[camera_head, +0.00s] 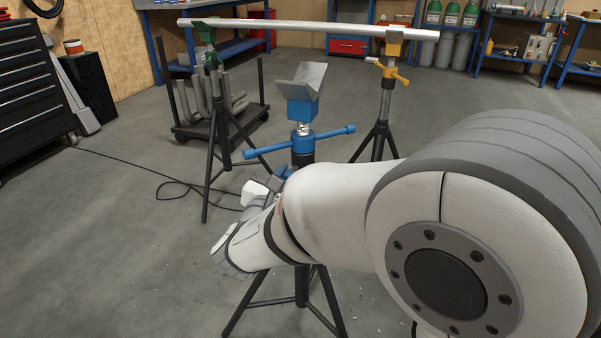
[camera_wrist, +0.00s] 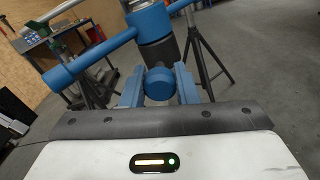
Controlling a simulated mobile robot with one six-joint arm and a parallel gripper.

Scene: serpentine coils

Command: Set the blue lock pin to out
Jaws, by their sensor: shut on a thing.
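The blue lock pin (camera_wrist: 160,84) shows in the wrist view as a round blue knob below the stand's blue collar. My gripper (camera_wrist: 158,88) has its two blue fingers on either side of the knob and is shut on it. In the head view my gripper (camera_head: 284,176) is at the blue stand's column, mostly behind my own wrist, and the pin is hidden there. The blue stand (camera_head: 303,108) has a V-shaped head and a blue cross handle (camera_head: 330,133). How far the pin is out cannot be told.
A long pale pipe (camera_head: 300,27) rests on a green-headed stand (camera_head: 208,57) and a yellow-headed stand (camera_head: 390,72) behind. A dark cart (camera_head: 225,125) with grey bent pipes stands behind left. A black cable (camera_head: 140,165) lies on the floor.

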